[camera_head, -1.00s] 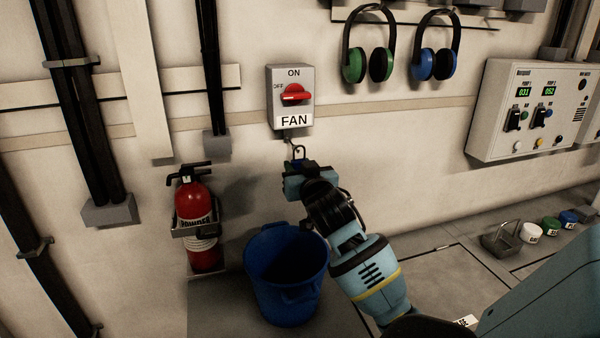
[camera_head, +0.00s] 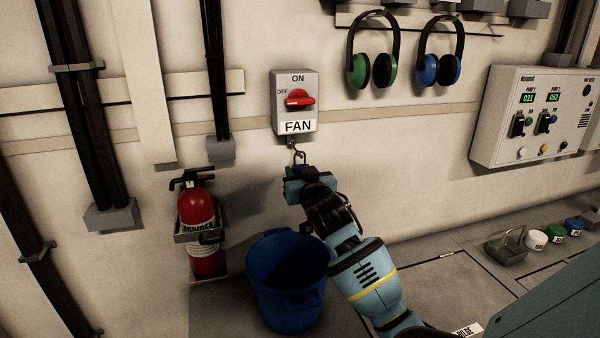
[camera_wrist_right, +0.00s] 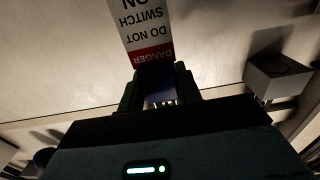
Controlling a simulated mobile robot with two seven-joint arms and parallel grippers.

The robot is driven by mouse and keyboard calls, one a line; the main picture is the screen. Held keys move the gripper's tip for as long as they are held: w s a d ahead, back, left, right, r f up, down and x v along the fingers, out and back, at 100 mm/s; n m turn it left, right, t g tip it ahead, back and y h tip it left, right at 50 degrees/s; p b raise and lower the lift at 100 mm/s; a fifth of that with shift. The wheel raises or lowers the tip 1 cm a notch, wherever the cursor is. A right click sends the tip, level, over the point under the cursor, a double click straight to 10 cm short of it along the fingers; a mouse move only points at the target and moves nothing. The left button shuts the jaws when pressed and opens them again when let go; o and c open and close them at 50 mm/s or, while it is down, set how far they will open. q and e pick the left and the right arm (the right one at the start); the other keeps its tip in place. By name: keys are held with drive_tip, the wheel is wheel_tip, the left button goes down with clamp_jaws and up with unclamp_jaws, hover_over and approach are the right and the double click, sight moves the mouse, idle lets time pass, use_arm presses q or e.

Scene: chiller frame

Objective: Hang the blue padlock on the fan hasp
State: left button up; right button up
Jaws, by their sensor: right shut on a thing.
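The blue padlock (camera_head: 297,170) is in my right gripper (camera_head: 296,173), with its shackle standing up above the jaws. The hasp (camera_head: 292,144) hangs under the grey FAN switch box (camera_head: 279,105). The shackle is right at the hasp's lower end in the head view; I cannot tell whether it passes through it. In the right wrist view the blue padlock body (camera_wrist_right: 158,84) sits between the two dark fingers. A red and white danger tag (camera_wrist_right: 143,25) lies just beyond it in that view. My left gripper is out of view.
A red extinguisher (camera_head: 199,210) is on the wall to the left. Ear defenders (camera_head: 357,70) hang above right, near a pump control panel (camera_head: 500,145). The wall around the switch is clear.

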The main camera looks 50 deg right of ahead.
idle(0.3)
drive_tip(key=o, duration=1.2)
drive_tip(key=shift+c, duration=0.2)
drive_tip(key=v, duration=0.8)
drive_tip(key=shift+w, duration=0.1)
